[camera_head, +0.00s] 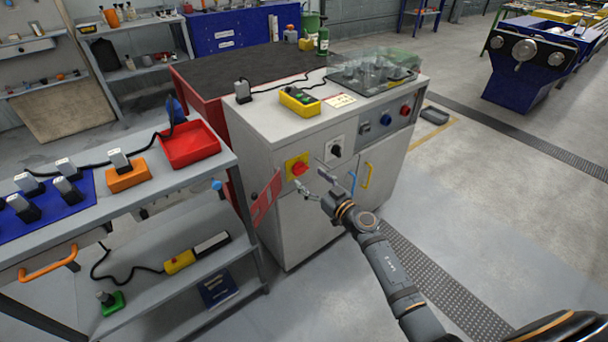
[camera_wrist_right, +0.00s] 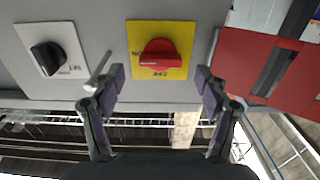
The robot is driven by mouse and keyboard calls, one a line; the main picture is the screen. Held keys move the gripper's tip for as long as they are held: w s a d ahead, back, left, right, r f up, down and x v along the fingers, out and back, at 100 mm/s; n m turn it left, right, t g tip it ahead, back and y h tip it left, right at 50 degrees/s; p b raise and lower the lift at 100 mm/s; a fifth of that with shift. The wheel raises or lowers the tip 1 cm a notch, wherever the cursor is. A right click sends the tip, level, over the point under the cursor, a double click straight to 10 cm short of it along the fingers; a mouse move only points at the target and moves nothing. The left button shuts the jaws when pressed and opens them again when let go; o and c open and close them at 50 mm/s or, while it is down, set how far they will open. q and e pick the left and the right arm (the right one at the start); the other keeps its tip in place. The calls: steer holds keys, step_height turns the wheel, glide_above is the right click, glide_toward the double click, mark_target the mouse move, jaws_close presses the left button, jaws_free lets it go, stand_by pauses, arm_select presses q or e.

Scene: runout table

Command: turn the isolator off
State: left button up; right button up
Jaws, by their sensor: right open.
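The isolator is a red rotary knob (camera_head: 299,168) on a yellow plate on the front of the grey cabinet (camera_head: 300,230). In the right wrist view, the red knob (camera_wrist_right: 160,56) stands between and just beyond my fingertips, its grip bar lying across the picture. The lettering on its plate appears upside down there. My right gripper (camera_head: 308,190) is open in front of the cabinet. Its spread fingers (camera_wrist_right: 160,82) also show in the right wrist view, with nothing between them. My left gripper is out of view.
A black rotary switch (camera_head: 336,151) on a white plate sits beside the isolator. A thin grey bar (camera_wrist_right: 98,72) shows close to one finger. A red panel (camera_head: 265,196) stands by the cabinet's left edge. A workbench (camera_head: 130,212) is at left; open floor lies right.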

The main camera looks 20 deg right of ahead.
mark_target(303, 172)
steer(key=shift+b+x, duration=0.35)
steer(key=shift+x, duration=1.5)
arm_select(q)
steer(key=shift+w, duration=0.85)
arm_select(e)
steer(key=shift+c, duration=0.5)
steer(key=c, duration=1.1)
